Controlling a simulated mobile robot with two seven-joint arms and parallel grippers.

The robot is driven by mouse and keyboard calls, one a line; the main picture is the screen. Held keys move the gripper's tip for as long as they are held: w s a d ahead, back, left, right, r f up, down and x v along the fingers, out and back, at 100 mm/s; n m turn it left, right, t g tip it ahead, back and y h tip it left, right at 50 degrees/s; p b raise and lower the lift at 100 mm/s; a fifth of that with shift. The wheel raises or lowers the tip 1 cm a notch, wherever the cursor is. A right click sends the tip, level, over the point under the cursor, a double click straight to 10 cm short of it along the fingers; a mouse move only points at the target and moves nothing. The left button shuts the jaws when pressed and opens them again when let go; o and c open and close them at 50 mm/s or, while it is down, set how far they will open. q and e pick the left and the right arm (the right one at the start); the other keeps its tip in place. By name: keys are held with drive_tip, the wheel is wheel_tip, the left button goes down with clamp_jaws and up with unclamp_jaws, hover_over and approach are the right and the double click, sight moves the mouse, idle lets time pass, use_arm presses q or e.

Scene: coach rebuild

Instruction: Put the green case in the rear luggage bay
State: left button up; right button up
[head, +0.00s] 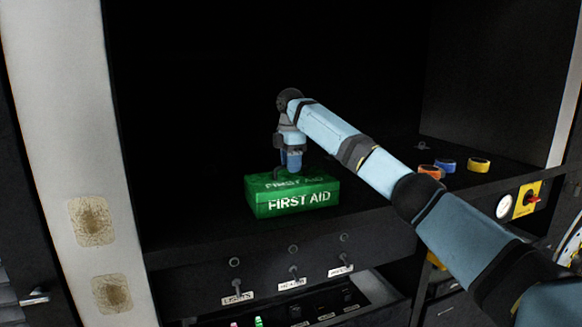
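The green case (297,200), marked FIRST AID, sits upright on the dark shelf (200,240) of a deep black bay, near its front edge. My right arm reaches in from the right, and my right gripper (284,172) points down at the top of the case. Its fingers are at or just above the case's handle area; they are small and dark, so I cannot tell whether they are closed on it. My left gripper is not in view.
Orange, blue and yellow tape rolls (447,165) lie on the shelf at right. A row of labelled switches (293,271) runs along the shelf front. A gauge (504,207) and a red switch on a yellow plate (528,200) are at far right. The shelf left of the case is clear.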

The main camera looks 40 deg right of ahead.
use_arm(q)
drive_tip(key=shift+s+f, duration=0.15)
use_arm(e)
wheel_tip(320, 180, up, 11)
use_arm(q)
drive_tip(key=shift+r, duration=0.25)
use_arm(e)
drive_tip(key=shift+a+r, duration=0.1)
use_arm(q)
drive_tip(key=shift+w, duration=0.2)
